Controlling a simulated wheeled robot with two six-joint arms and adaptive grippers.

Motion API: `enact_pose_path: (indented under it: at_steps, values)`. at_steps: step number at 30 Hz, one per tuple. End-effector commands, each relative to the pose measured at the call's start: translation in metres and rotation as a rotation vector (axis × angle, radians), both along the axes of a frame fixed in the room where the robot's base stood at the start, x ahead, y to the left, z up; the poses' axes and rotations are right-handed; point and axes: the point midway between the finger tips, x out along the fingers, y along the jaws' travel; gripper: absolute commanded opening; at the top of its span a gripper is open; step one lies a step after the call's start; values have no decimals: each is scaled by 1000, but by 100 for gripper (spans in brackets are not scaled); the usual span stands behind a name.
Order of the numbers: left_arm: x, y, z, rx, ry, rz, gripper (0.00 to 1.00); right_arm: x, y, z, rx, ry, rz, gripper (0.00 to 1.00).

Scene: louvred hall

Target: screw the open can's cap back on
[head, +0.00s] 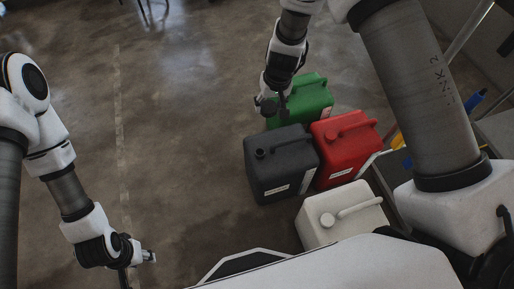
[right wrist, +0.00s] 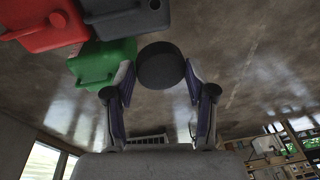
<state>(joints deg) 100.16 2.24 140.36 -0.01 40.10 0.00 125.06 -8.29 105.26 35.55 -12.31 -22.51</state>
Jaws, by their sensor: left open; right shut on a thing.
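A dark grey can (head: 284,182) stands on the floor in the head view, with a dark, open-looking neck (head: 260,153) at its left top corner. My right gripper (head: 271,106) is shut on a round black cap (right wrist: 161,66), which sits between its fingertips (right wrist: 160,78) in the right wrist view. In the head view this gripper is beyond the dark can's neck, overlapping the green can's left edge, and the cap is hard to make out. The dark can also shows in the right wrist view (right wrist: 130,18). My left gripper (head: 138,262) is open and empty, low at the left.
A green can (head: 313,93) stands behind the dark can, a red can (head: 352,153) beside it on the right, and a white capped can (head: 348,228) in front. Blue and yellow items (head: 474,102) lie at the right. The floor left of the cans is clear.

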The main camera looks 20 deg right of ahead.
Motion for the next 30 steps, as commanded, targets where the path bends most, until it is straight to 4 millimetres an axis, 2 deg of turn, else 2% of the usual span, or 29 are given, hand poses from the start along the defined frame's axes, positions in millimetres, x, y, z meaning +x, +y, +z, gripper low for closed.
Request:
enact_pose_path:
  at_steps: [1, 9, 12, 15, 23, 30]
  values:
    - [0, 0, -51, 0, 0, 0, 43, 7, 1, -57, 13, -1, -12, 26]
    - [0, 0, -176, 0, -1, 1, 43, 40, 5, -209, 77, -5, -89, 26]
    - [0, 0, -206, 0, -1, 1, 43, 50, 5, -248, 95, -7, -113, 26]
    - [0, 0, -221, 0, -2, 1, 43, 55, 6, -267, 106, -7, -128, 26]
    - [1, 0, -227, 0, -2, 1, 43, 58, 6, -278, 111, -6, -135, 26]
    - [0, 0, -249, 0, -2, 1, 43, 58, 6, -305, 110, -7, -136, 26]
